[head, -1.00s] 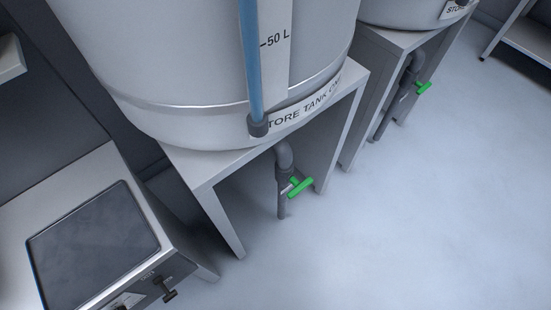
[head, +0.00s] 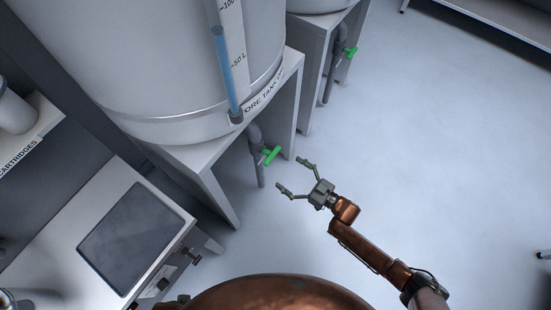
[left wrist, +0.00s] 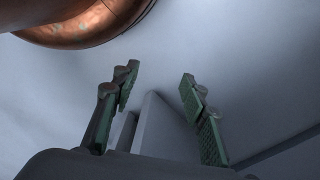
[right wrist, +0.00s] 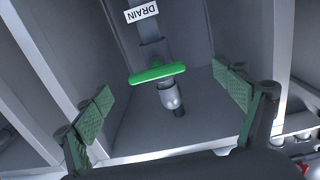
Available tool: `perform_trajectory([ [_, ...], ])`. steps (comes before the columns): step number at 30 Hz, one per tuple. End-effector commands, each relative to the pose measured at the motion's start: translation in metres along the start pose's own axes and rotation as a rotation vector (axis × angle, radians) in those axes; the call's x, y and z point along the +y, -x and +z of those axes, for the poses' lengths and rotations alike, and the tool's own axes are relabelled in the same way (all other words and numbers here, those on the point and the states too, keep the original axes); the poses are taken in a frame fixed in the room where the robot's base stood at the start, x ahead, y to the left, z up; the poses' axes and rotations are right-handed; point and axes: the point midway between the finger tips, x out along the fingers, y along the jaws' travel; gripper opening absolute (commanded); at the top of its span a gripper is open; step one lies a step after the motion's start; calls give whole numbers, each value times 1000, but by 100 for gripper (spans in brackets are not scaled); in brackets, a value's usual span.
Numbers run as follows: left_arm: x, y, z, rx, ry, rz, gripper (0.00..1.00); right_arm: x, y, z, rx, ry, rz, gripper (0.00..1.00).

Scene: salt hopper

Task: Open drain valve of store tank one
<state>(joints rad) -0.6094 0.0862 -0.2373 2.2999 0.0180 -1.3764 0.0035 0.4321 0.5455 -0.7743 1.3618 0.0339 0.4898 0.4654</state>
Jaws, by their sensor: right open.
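The drain valve of store tank one has a green bar handle (head: 271,155) on a grey drain pipe (head: 256,150) under the large steel tank (head: 190,60). In the right wrist view the green handle (right wrist: 157,73) lies crosswise between my fingers, below a DRAIN label (right wrist: 141,12). My right gripper (head: 291,175) is open and empty, just right of and below the handle in the head view, apart from it. My left gripper (left wrist: 160,95) shows only in its wrist view, open with nothing between the fingers.
A second tank stand with its own green valve handle (head: 351,52) stands behind. A bench cabinet with a dark panel (head: 138,240) is at the left. The stand's leg (head: 215,200) is left of the drain pipe. The floor (head: 430,150) at the right is clear.

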Motion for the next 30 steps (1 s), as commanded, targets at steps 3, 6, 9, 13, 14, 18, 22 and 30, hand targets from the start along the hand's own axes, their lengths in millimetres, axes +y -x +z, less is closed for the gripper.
perform_trajectory([
  [3,-1,15,8,-41,9,-2,40,12,-12,-24,10,29,-24,90],
  [6,1,21,12,-57,12,-1,40,14,-19,-26,12,33,-31,90],
  [9,2,30,12,-59,12,1,40,13,-29,-24,12,30,-31,90],
  [13,6,42,10,-52,12,10,40,13,-48,-23,13,30,-31,90],
  [14,8,38,8,-43,10,16,40,12,-54,-23,13,29,-31,90],
  [18,14,28,-4,4,3,36,40,12,-74,-23,11,30,-30,90],
  [22,20,18,-13,40,-1,50,40,12,-86,-25,11,30,-30,90],
  [30,23,14,-19,65,-4,60,40,12,-93,-27,12,32,-30,90],
])
